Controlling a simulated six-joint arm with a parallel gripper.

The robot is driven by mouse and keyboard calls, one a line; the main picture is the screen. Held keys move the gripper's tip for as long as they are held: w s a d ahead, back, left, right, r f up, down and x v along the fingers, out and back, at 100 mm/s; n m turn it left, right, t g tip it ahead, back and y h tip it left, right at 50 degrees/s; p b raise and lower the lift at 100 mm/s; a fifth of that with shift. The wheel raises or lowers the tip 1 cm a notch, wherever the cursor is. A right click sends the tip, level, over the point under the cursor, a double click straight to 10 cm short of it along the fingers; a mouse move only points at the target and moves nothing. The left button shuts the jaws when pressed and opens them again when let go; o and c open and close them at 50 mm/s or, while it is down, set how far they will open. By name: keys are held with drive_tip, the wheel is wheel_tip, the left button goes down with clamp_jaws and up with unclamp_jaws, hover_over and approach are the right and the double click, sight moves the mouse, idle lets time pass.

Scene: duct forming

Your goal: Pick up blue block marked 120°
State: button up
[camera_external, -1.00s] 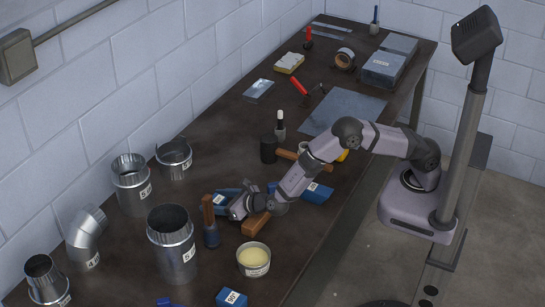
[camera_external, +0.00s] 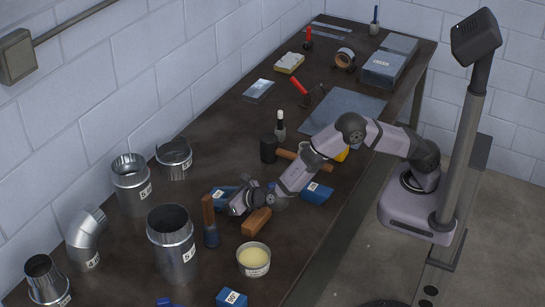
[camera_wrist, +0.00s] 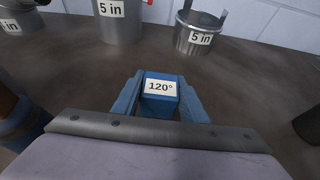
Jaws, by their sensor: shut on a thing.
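The blue block marked 120° (camera_wrist: 161,98) sits between the two blue fingers of my gripper (camera_wrist: 158,99) in the wrist view, with its white label facing up. The fingers are shut on its two sides. In the external view my gripper (camera_external: 240,203) is low over the bench, and the block (camera_external: 221,192) shows only in part beside it. I cannot tell whether the block's underside touches the bench.
A brush with a wooden handle (camera_external: 209,222) stands close in front of my gripper. A wooden block (camera_external: 256,222) and another blue block (camera_external: 317,193) lie nearby. Metal ducts, including a large one (camera_external: 172,250), stand to the left. A tin (camera_external: 254,260) stands in front.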

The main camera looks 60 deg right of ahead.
sight(215, 193)
wheel_tip(215, 193, up, 8)
drive_tip(key=shift+b, duration=0.6)
drive_tip(key=shift+s, duration=0.1)
